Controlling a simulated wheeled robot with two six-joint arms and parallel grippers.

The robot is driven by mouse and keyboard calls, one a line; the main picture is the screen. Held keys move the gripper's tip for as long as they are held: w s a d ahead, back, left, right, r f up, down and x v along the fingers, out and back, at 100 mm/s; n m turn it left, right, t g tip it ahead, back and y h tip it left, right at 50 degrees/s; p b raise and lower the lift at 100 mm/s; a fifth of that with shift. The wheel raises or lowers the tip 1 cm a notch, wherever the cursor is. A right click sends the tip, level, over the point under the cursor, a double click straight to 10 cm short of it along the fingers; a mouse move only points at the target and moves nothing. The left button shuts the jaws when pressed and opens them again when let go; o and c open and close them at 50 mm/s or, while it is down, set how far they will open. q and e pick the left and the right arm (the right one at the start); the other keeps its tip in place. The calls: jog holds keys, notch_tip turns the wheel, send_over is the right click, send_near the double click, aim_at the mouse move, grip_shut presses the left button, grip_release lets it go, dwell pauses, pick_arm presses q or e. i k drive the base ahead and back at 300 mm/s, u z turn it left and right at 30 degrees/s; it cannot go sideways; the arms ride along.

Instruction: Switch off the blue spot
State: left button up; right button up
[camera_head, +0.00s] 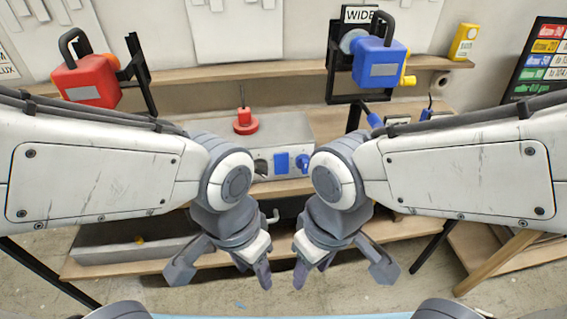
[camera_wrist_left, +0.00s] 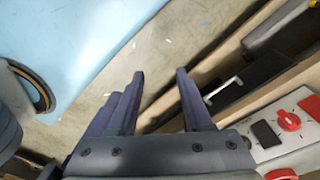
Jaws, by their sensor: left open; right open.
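The blue spot (camera_head: 380,62) is a blue box lamp with a black handle, mounted under a "WIDE" sign at upper right in the head view. A grey control box (camera_head: 215,132) stands on the bench, with a blue switch (camera_head: 281,163) and a blue knob (camera_head: 302,162) on its front. My arms partly hide this front. My left gripper (camera_head: 252,268) is open and empty, nearer than the box and low in the view. My left gripper also shows in the left wrist view (camera_wrist_left: 160,75), with fingers apart. My right gripper (camera_head: 312,268) is open and empty beside it.
A red spot (camera_head: 88,80) hangs at upper left. A red round piece (camera_head: 245,122) sits on the control box. The left wrist view shows a black switch (camera_wrist_left: 265,133) and a red knob (camera_wrist_left: 289,121). A wooden shelf (camera_head: 215,75) runs behind; floor is clear below the grippers.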

aim_at(281, 159)
jog(key=k, duration=0.5)
jog(key=z, duration=1.05)
jog(key=i, duration=0.65)
jog(key=u, duration=1.3)
